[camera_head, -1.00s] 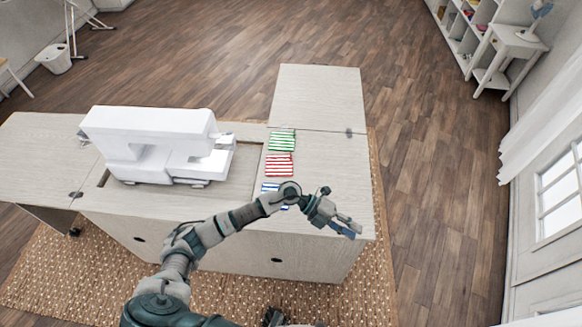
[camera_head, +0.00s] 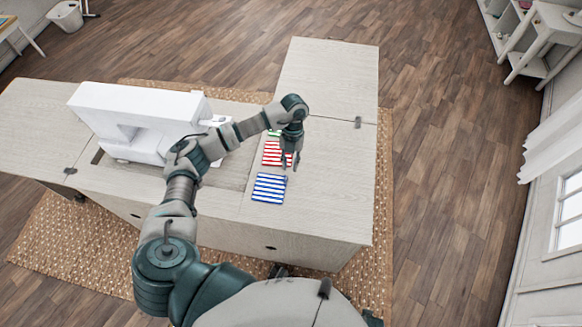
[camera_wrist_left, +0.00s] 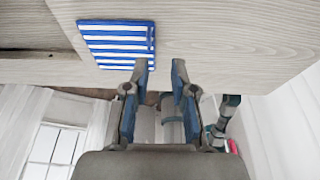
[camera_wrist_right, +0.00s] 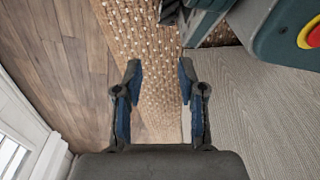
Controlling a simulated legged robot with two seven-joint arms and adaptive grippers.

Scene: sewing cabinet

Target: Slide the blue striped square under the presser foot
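The blue striped square (camera_head: 269,188) lies flat on the cabinet top near its front edge, to the right of the sewing machine. It also shows in the left wrist view (camera_wrist_left: 112,42), up and left of the fingers. My left gripper (camera_head: 290,167) is above the top, just beyond and right of the blue square, with its fingers apart and empty; the fingers also show in the left wrist view (camera_wrist_left: 161,72). The white sewing machine (camera_head: 138,115) stands at the left; my left arm hides its presser foot area. My right gripper (camera_wrist_right: 158,75) is open and empty, low beside the cabinet.
A red striped square (camera_head: 273,153) lies beyond the blue one, partly behind my left gripper. The cabinet top (camera_head: 335,180) is clear at the right. The recess edge borders the machine.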

